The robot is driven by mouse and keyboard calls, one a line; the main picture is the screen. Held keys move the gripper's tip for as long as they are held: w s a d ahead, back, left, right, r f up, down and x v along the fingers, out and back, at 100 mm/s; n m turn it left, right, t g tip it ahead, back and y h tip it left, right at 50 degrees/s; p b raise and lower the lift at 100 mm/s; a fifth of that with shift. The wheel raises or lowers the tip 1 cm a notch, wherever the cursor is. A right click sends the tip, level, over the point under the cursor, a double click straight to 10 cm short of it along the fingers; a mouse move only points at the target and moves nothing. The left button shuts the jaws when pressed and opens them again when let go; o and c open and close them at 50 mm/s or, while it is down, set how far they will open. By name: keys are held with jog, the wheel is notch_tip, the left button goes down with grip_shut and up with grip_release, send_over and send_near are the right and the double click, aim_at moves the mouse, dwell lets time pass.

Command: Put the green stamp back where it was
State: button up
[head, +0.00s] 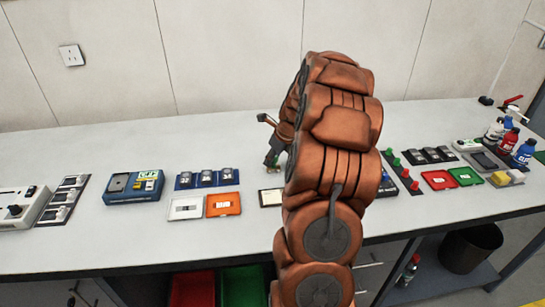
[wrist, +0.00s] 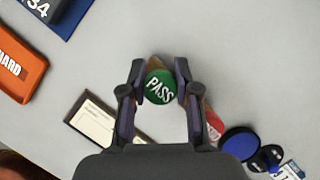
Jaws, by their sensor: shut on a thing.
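The green stamp (wrist: 159,88), with a round green top marked PASS, is between the two fingers of my gripper (wrist: 158,88) in the wrist view. The fingers are shut on its sides. Its lower part is mostly hidden. In the head view my gripper (head: 271,161) is over the bench, left of my arm, and the stamp is too small to make out surely. A red stamp (wrist: 213,126), partly hidden by the right finger, is just to the lower right, beside a round blue-and-black pad (wrist: 240,143).
A framed card (wrist: 94,121) lies left of my gripper. An orange tray (head: 223,205), a white tray (head: 185,207) and a blue rack (head: 207,179) are further left. Right of my arm are green and red knobs (head: 404,173) and red and green trays. Bare bench lies behind my gripper.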

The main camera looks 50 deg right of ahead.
jog(key=o, duration=0.9)
jog(key=shift+r, duration=0.1)
jog(key=b+v, duration=0.2)
jog(key=v, duration=1)
jog(key=s+a+n+g+y, duration=0.1)
jog(key=s+a+n+g, duration=0.15)
jog(key=a+n, duration=0.8)
jog(key=s+a+n+g, duration=0.1)
jog(key=s+a+n, duration=0.3)
jog(key=a, duration=1.1)
jog(key=s+a+f+n+g, duration=0.1)
jog(key=s+a+n, duration=0.3)
jog(key=s+n, duration=0.2)
jog(key=s+a+f+n+g+h, duration=0.1)
jog(key=s+a+f+n, duration=0.1)
jog(key=s+a+n, duration=0.2)
jog(key=s+a+f+n+g, duration=0.1)
jog(key=s+a+n, duration=0.3)
jog(key=s+n, duration=0.5)
jog(key=shift+s+a+f+n, duration=0.1)
jog(key=shift+s+f+n, duration=0.05)
jog(key=shift+f+n, duration=0.3)
